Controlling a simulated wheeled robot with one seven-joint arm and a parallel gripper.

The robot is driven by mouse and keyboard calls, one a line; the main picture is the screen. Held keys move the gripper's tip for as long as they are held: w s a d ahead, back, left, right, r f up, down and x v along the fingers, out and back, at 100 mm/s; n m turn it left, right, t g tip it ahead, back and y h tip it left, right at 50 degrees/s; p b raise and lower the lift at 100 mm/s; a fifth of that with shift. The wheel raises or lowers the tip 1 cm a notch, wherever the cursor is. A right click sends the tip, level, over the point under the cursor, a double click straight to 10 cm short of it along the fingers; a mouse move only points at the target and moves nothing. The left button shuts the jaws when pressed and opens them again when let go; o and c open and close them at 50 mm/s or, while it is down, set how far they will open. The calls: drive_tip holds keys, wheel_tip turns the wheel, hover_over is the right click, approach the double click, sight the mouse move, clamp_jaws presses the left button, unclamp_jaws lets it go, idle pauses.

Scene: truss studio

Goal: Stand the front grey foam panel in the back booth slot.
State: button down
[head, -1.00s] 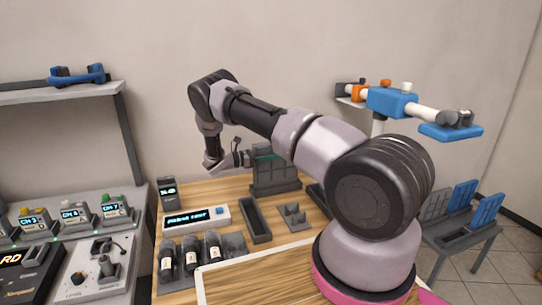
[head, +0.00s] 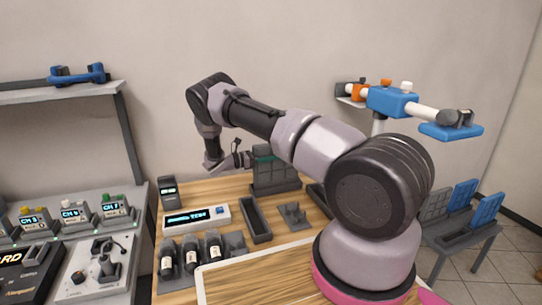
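A grey grid-faced panel (head: 436,205) stands in a dark low rack (head: 462,225) at the right, left of two blue panels (head: 463,195). A darker grey upright panel (head: 276,172) stands in a slotted base at the back of the wooden table; I cannot tell whether this is the booth. My gripper (head: 243,160) is small and partly lost against that panel's left edge. I cannot tell whether it touches the panel, or whether its fingers are open or shut. My arm's thick links hide part of the table's right side.
A long dark tray (head: 255,220), a small grey holder (head: 292,214) and a display box (head: 196,217) lie on the table. Several dark bottles (head: 190,253) stand at its front left. A blue-and-white device (head: 392,101) stands at the back right.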

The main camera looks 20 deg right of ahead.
drive_tip(key=shift+f, duration=0.2)
drive_tip(key=c, duration=0.6)
unclamp_jaws()
drive_tip(key=a, duration=1.1)
